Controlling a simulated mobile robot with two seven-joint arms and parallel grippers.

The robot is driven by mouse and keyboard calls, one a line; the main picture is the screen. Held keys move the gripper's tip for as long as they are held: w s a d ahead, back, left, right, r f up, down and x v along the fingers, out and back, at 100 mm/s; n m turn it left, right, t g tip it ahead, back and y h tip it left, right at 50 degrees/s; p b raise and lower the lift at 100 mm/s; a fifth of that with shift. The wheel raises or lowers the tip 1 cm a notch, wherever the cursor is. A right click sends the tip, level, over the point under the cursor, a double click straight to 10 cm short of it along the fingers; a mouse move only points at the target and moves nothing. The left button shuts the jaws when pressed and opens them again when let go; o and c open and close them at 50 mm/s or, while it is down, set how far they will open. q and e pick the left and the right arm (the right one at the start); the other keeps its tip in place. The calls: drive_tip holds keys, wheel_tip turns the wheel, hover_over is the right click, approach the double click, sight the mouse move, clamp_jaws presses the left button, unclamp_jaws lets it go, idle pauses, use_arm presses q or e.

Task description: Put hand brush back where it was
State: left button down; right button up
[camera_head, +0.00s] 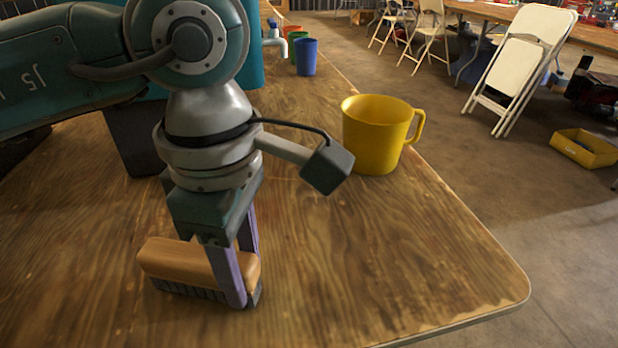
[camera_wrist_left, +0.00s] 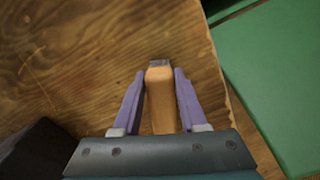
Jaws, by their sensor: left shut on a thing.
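The hand brush (camera_head: 190,265) has a light wooden back and dark bristles pointing down. It is at the near left of the wooden table (camera_head: 330,270), its bristles at or just above the top; I cannot tell whether they touch. My left gripper (camera_head: 238,290) points down and is shut across the brush, one purple finger in front of the wood. In the left wrist view the brush (camera_wrist_left: 161,100) sits between the two purple fingers of my left gripper (camera_wrist_left: 160,95). My right gripper is not in view.
A large yellow mug (camera_head: 375,135) stands right of my left arm. Blue (camera_head: 306,57), green and orange cups stand farther back near a tap. The table's right edge and rounded corner border open floor. The table's near middle is clear. Folding chairs (camera_head: 520,65) stand beyond.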

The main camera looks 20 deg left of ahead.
use_arm(q)
drive_tip(key=shift+c, duration=2.2)
unclamp_jaws()
drive_tip(key=shift+r+p, duration=0.35)
drive_tip(key=shift+r, duration=0.15)
wheel_tip(320, 180, up, 11)
drive_tip(key=p, duration=0.2)
drive_tip(key=shift+d+r, duration=0.1)
